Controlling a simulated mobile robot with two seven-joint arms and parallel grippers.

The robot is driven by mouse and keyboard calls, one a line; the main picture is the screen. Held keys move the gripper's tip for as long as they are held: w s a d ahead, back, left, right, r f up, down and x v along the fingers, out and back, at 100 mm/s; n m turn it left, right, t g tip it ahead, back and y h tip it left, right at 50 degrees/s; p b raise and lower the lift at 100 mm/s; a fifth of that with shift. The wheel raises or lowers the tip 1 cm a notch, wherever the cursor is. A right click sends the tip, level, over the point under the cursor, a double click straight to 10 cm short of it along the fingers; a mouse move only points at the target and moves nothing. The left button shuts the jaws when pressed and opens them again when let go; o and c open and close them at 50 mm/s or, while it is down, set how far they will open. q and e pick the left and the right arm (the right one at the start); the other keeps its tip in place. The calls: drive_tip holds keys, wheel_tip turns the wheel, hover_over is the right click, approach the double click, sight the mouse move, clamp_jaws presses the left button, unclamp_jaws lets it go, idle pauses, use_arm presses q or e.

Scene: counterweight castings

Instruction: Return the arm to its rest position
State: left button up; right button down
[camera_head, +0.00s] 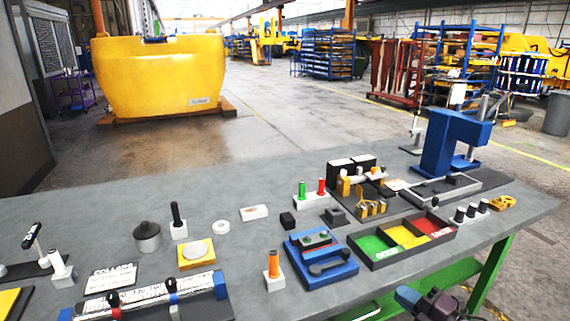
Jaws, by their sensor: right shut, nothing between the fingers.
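My right gripper (408,296) shows at the bottom edge of the head view, right of the middle. It is dark grey, shut and empty. It is in front of the near side of the grey workbench (110,205), below the black tray with colored compartments (352,246), and touches nothing that I can see. Only the end of my right arm shows. My left arm and gripper are out of the picture.
A green bench leg (490,273) stands right of my right gripper. On the bench are a blue fixture (322,278), a white block with an orange pin (274,284), and a blue press (440,145). A yellow casting (160,80) stands on the floor beyond.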

drive_tip(key=s+a+f+m+g+h, duration=0.3)
drive_tip(key=s+f+m+h, duration=0.6)
drive_tip(key=s+f+m, duration=0.8)
drive_tip(key=s+m, duration=0.3)
drive_tip(key=m, duration=0.2)
drive_tip(key=shift+m+h, duration=0.4)
idle(0.8)
